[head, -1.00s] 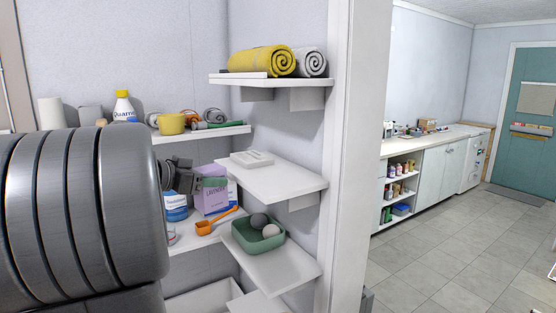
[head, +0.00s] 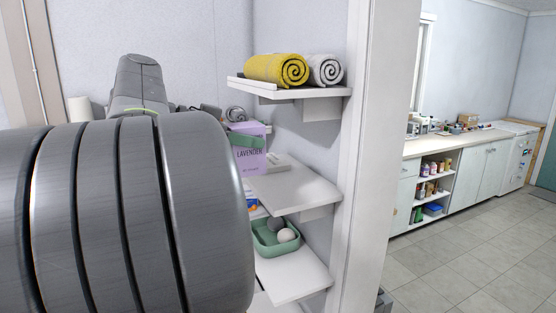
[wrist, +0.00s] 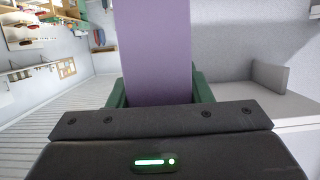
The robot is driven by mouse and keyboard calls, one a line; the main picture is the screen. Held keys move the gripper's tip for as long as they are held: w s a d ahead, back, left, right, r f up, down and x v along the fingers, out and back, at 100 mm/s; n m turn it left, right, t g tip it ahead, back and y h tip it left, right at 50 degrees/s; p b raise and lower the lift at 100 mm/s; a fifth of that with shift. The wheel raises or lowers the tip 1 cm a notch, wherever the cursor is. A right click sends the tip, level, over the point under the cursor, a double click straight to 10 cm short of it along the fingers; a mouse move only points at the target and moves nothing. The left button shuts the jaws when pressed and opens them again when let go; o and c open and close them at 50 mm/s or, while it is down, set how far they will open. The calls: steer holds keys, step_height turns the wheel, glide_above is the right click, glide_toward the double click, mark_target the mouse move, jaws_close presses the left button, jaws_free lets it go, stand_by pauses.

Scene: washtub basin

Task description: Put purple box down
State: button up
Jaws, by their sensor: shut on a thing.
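The purple box (head: 249,150), printed LAVENDER, is upright in the head view, raised at about the level of the middle right shelf (head: 295,187). In the wrist view the purple box (wrist: 157,50) stands between the green fingers of my gripper (wrist: 158,92), which is shut on it. In the head view a green finger of my gripper (head: 243,139) lies across the box's upper part. The box's left side and lower edge are partly hidden by my arm and the shelf.
A white dish (head: 275,164) lies on the middle shelf near the box. Rolled yellow (head: 276,69) and grey (head: 325,69) towels sit on the shelf above. A green tray (head: 270,242) with two round balls is on the shelf below. The middle shelf's front is clear.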

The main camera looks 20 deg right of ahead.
steer(key=d+p, duration=0.2)
steer(key=d, duration=1)
steer(key=f, duration=0.4)
steer(key=w+f, duration=0.1)
steer(key=f, duration=0.1)
steer(key=shift+d+f, duration=0.1)
steer(key=shift+f, duration=0.05)
steer(key=shift+d+f+p, duration=0.2)
steer(key=shift+f+p, duration=0.1)
steer(key=shift+f, duration=0.1)
steer(key=o, duration=1.1)
steer(key=shift+f, duration=0.15)
